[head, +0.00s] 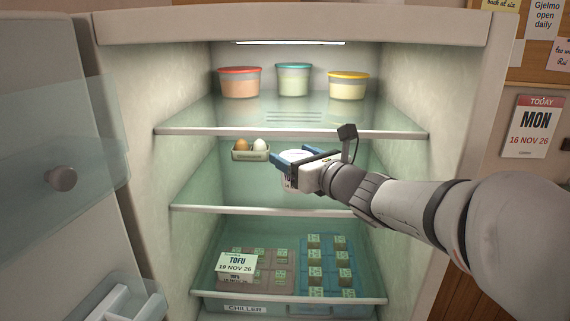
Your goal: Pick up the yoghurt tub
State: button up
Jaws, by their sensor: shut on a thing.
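A white yoghurt tub (287,183) is in the middle level of the open fridge. It is largely hidden behind my gripper, with its white lid and part of its side showing. My gripper (287,165) reaches in from the right and is shut on the tub, with a blue finger seen along the tub's top. Whether the tub touches the glass shelf beneath it I cannot tell.
An egg tray (250,156) with eggs stands left of the tub on the middle shelf (262,209). The upper shelf (290,131) holds three lidded containers. The open door (60,120) stands at left.

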jog(key=b+v, duration=0.1)
jog(key=v, duration=1.4)
jog(key=shift+s+d+b, duration=0.15)
jog(key=shift+s+b, duration=0.15)
jog(key=shift+r, duration=0.1)
jog(key=shift+w, duration=0.1)
